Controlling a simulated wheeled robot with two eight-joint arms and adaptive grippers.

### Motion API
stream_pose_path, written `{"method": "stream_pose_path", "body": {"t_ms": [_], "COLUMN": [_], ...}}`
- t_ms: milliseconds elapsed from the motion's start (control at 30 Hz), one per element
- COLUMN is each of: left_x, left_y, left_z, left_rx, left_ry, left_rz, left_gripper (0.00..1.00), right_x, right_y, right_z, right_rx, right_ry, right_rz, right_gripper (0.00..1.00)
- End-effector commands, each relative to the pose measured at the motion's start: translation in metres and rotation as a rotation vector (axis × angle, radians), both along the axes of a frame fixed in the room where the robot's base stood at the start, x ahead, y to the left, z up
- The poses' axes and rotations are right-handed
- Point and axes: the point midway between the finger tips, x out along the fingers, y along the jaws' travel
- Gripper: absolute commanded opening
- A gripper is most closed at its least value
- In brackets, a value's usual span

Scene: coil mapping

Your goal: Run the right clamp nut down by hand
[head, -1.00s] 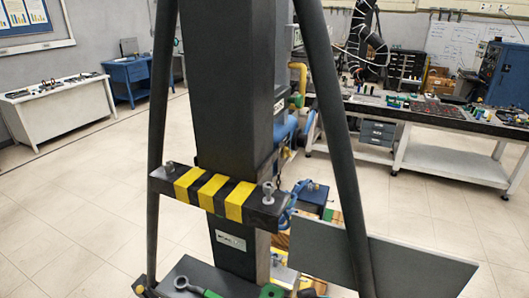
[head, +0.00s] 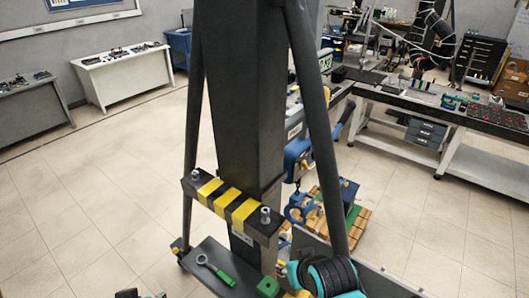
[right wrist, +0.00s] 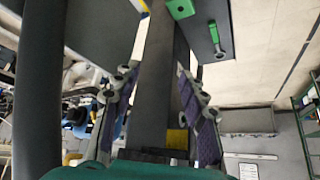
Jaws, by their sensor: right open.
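A black-and-yellow striped clamp bar (head: 228,202) spans the dark upright column (head: 243,105) in the head view. The right clamp nut (head: 265,215) stands on the bar's right end. The left clamp nut (head: 195,175) stands on its left end. I cannot tell how far down either nut sits. My right arm shows teal and black at the lower right, below and right of the right nut. In the right wrist view my right gripper (right wrist: 157,68) has its fingers spread, with the dark column visible between them. I see nothing held. My left gripper is not clearly seen.
A green-handled ring wrench (head: 215,270) and a green block (head: 268,287) lie on the grey shelf (head: 205,252). Slanted dark struts (head: 315,120) flank the column. A grey panel (head: 385,275) stands near my right arm. Open floor lies left.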

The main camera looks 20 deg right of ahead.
Motion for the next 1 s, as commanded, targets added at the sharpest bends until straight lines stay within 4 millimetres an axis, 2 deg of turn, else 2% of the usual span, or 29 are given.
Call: {"method": "stream_pose_path", "body": {"t_ms": [33,100,267,333,400,600,800,1000], "left_x": [0.000,0.000,0.000,0.000,0.000,0.000,0.000,0.000], "left_y": [0.000,0.000,0.000,0.000,0.000,0.000,0.000,0.000], "left_z": [0.035,0.058,0.105,0.124,0.135,0.134,0.133,0.134], "left_rx": [0.000,0.000,0.000,0.000,0.000,0.000,0.000,0.000], "left_ry": [0.000,0.000,0.000,0.000,0.000,0.000,0.000,0.000], "left_rz": [0.000,0.000,0.000,0.000,0.000,0.000,0.000,0.000], "left_gripper": [0.40,0.40,0.40,0.40,0.40,0.40,0.40,0.40], "right_x": [0.002,0.003,0.013,0.022,0.034,0.068,0.094,0.101], "right_y": [0.001,0.001,0.005,0.009,0.014,0.031,0.045,0.049], "right_z": [0.037,0.062,0.121,0.150,0.171,0.196,0.207,0.207], "right_rx": [0.009,0.026,0.096,0.151,0.218,0.350,0.389,0.393], "right_ry": [0.007,0.021,0.078,0.131,0.201,0.384,0.494,0.520], "right_rz": [-0.011,-0.034,-0.136,-0.229,-0.363,-0.778,-1.134,-1.262], "right_gripper": [0.43,0.43,0.43,0.43,0.43,0.43,0.43,0.43]}}
